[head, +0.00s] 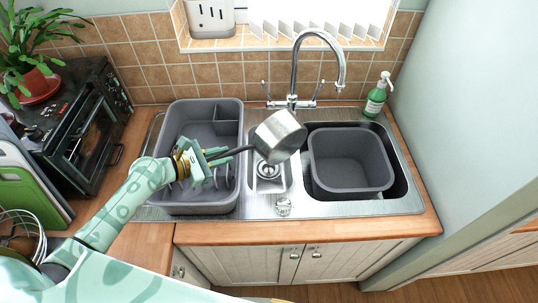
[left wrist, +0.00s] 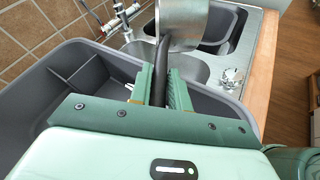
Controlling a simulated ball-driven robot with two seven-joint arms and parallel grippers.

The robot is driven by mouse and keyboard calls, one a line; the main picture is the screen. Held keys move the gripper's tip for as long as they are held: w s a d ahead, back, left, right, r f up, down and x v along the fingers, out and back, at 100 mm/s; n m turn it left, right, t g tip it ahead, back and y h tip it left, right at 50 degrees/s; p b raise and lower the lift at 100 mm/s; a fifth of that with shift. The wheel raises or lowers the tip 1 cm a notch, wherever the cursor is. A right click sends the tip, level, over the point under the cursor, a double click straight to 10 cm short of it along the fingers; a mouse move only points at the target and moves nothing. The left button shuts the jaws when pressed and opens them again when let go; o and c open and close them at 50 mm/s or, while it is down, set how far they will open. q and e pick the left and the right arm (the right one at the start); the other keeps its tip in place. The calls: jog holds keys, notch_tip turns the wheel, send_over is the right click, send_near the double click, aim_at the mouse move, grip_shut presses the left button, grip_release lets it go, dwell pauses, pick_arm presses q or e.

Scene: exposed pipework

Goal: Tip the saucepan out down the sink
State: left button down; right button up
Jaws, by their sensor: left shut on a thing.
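The steel saucepan (head: 280,135) is held in the air over the middle of the sink unit, near the small drain bowl (head: 268,172). It is tilted, and its inside cannot be seen. My left gripper (head: 215,160) is shut on its dark handle (head: 237,152), above the grey dish rack tub. In the left wrist view the dark handle (left wrist: 161,72) runs between the fingers to the pan (left wrist: 183,22). The main sink bowl (head: 400,170), holding a grey basin (head: 350,178), lies right of the pan. My right gripper is not in view.
A grey dish tub (head: 238,108) stands on the left of the steel sink. The chrome tap (head: 293,75) rises behind the pan. A green soap bottle (head: 376,97) stands at the back right. A black oven (head: 85,120) and plant (head: 25,55) are on the left.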

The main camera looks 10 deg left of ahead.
pick_arm(q)
jog(key=shift+w+a+f+n+h+b, duration=0.3)
jog(key=shift+a+f+n+b, duration=0.1)
jog(key=shift+b, duration=0.15)
jog(key=shift+w, duration=0.1)
dwell(0.4)
